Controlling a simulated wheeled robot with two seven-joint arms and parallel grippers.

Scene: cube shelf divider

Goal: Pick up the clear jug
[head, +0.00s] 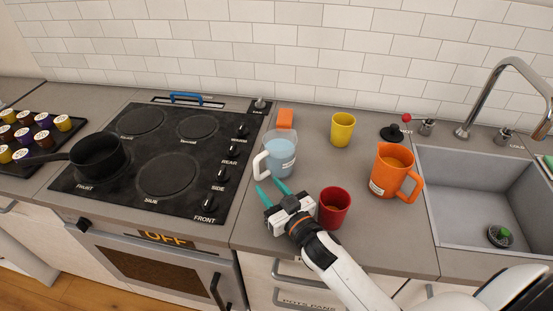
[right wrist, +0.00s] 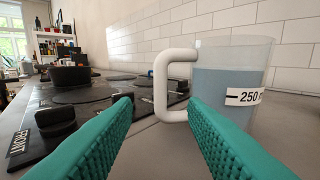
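The clear jug (head: 281,157) stands upright on the grey counter just right of the stove, with bluish content and a white handle (head: 260,165) on its left side. In the right wrist view, the jug (right wrist: 232,65) fills the right, with a white "250" label. My right gripper (head: 273,190) is open and low over the counter in front of the jug, its teal fingers pointing at it. In the right wrist view, the handle (right wrist: 160,85) appears between and beyond the fingertips; the right finger overlaps its lower end. Contact cannot be told. My left gripper is not in view.
A red cup (head: 334,207) stands close to the right of my right gripper. An orange sponge-like block (head: 285,118) is behind the jug. A yellow cup (head: 342,130) and an orange jug (head: 391,168) stand farther right, before the sink (head: 470,185). A black pan (head: 98,155) sits on the stove.

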